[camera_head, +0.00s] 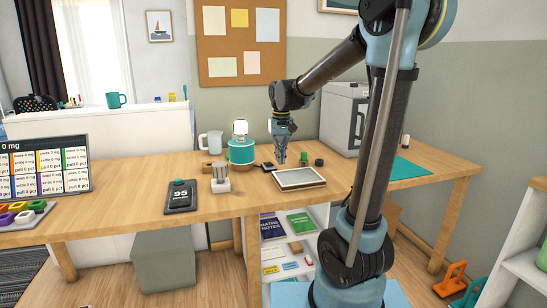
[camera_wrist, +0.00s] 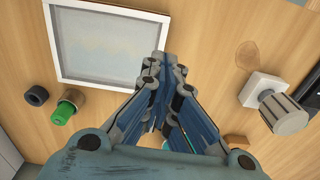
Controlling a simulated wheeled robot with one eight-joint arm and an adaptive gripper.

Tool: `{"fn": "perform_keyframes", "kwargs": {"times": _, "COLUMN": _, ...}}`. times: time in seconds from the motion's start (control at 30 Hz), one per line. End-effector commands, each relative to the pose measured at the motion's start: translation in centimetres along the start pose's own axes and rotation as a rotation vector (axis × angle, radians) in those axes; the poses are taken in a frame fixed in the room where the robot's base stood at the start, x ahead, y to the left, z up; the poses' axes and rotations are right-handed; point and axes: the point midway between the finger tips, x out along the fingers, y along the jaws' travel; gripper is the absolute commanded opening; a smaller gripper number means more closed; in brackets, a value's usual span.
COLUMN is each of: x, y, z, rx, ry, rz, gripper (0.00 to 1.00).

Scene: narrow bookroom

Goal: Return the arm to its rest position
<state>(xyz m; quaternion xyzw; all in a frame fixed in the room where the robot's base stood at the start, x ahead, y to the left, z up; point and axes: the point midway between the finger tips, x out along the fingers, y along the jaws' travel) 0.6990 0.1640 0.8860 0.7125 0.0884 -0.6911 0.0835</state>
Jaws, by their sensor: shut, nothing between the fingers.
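My gripper (camera_head: 281,157) hangs pointing down over the wooden desk (camera_head: 130,180), above the back edge of a white-framed tray (camera_head: 299,187). In the wrist view my gripper (camera_wrist: 163,58) has its fingers together and empty, beside the tray's frame (camera_wrist: 100,83). My arm is stretched forward over the desk, bent at the elbow. How far the fingertips are above the desk is hard to tell.
Near my gripper stand a green-capped item (camera_head: 304,158), a dark ring (camera_head: 319,162), a teal jar (camera_head: 241,151) and a white-based cylinder (camera_head: 220,178). A black scale (camera_head: 180,197) lies left. A grey box-shaped machine (camera_head: 343,118) stands right. Open shelves (camera_head: 290,245) are below.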

Motion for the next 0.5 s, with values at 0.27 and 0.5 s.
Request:
{"fn": "perform_keyframes", "kwargs": {"times": 0.27, "x": -0.1, "y": 3.8, "z": 7.0, "rx": 0.05, "ry": 0.033, "rz": 0.001, "gripper": 0.0}}
{"fn": "perform_keyframes", "kwargs": {"times": 0.5, "x": 1.0, "y": 6.3, "z": 13.3, "rx": 0.094, "ry": 0.064, "rz": 0.005, "gripper": 0.0}}
